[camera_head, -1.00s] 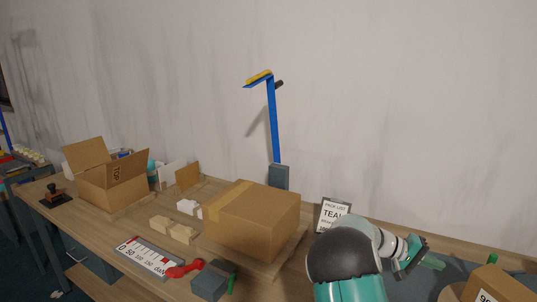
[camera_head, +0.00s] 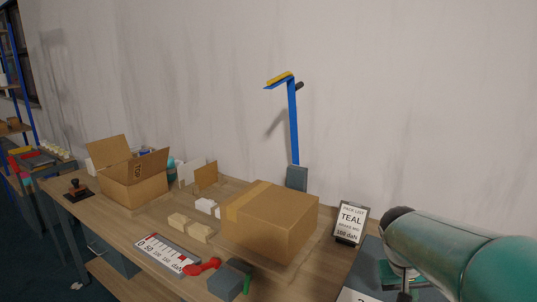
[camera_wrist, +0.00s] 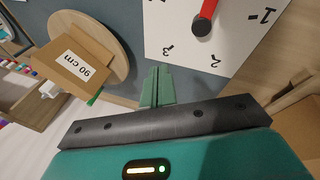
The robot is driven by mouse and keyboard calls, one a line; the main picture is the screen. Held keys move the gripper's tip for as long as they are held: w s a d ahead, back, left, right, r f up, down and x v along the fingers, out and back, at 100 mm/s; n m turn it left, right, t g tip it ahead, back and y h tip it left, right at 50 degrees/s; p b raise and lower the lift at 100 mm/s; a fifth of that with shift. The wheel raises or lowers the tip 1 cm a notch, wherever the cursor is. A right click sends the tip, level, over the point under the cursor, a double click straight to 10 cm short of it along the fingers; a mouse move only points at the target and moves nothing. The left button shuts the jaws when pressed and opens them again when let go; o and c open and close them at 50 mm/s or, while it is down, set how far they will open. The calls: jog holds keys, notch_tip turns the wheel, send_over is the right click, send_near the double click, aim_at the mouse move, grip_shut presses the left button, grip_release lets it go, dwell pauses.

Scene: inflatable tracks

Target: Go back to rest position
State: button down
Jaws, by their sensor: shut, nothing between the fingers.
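My gripper shows in the wrist view (camera_wrist: 157,88) with its green fingers together and nothing between them. In the head view my teal arm reaches in from the right edge, and my gripper is mostly hidden low behind it. Beyond the fingers in the wrist view is a white dial (camera_wrist: 215,35) with numbers and a red-and-black pointer (camera_wrist: 204,18). The fingertips are near the dial's edge; I cannot tell if they touch it.
A closed cardboard box (camera_head: 270,220) sits mid-bench, with an open box (camera_head: 135,188) further left. In the wrist view, a "90 cm" box (camera_wrist: 75,62) rests by a round wooden disc (camera_wrist: 108,38).

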jog(key=s+a+r+n+t+y, duration=0.1)
jog(key=s+a+r+t+y, duration=0.1)
jog(key=s+a, duration=0.4)
jog(key=s+a+r+n+t+y, duration=0.2)
jog(key=s+a, duration=0.5)
jog(key=a, duration=0.3)
jog(key=shift+t, duration=0.3)
jog(key=c, duration=2.2)
grip_release()
jog(key=shift+a, duration=0.1)
